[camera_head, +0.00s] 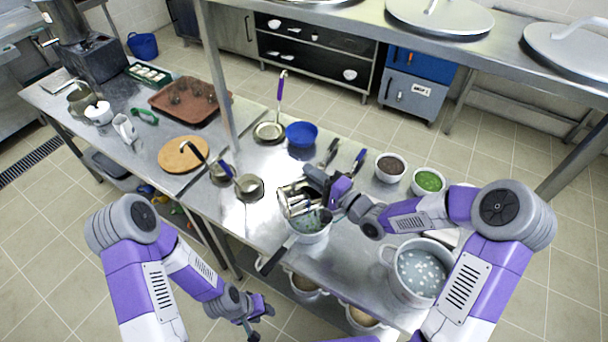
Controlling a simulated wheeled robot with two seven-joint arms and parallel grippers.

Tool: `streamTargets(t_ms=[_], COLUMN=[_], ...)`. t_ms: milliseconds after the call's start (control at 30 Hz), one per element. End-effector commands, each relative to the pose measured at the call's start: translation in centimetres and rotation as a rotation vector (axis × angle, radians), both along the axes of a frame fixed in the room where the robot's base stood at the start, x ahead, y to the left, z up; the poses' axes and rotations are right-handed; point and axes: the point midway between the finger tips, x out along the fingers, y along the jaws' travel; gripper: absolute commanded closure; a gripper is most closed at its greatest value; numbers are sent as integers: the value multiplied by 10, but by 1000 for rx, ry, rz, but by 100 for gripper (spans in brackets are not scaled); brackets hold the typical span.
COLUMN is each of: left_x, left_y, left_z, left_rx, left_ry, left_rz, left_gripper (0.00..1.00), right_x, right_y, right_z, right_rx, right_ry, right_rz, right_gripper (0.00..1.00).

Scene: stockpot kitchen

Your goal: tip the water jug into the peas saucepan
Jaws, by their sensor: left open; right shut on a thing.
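My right gripper (322,188) is shut on a shiny metal jug (292,199). The jug is tilted over a saucepan (311,237), its lower end close above the pan's opening. I cannot tell whether they touch or whether water is flowing. The saucepan stands near the table's front edge, its dark handle (273,261) pointing to the front left. Its contents are mostly hidden by the jug and gripper; a little green shows. My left gripper (260,312) is open and empty, low in front of the table.
A large pot (420,272) of pale liquid stands right of the saucepan. Bowls of green (429,181) and dark (390,167) food stand behind it. Small metal pots (249,187), a blue bowl (301,134) and a round board (183,154) are to the left. An overhead shelf (480,45) crosses the back.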

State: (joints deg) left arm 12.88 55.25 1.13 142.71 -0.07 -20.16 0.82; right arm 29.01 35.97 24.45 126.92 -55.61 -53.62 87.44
Motion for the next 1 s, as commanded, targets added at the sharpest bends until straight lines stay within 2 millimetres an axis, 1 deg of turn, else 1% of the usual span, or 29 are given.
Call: streamTargets(t_ms=[33, 200, 600, 800, 1000], left_x=[0, 0, 0, 0, 0], left_y=[0, 0, 0, 0, 0], left_z=[6, 14, 21, 22, 22], left_rx=[0, 0, 0, 0, 0], left_ry=[0, 0, 0, 0, 0], left_rz=[0, 0, 0, 0, 0], left_gripper=[57, 57, 57, 57, 57], right_x=[2, 7, 17, 19, 20], right_y=[-5, -18, -45, -51, -52], right_z=[4, 7, 2, 2, 2], right_rx=[27, 110, 286, 326, 335], right_ry=[6, 37, 102, 116, 120], right_rz=[-2, -3, -2, 0, 0], right_gripper=[100, 100, 100, 100, 100])
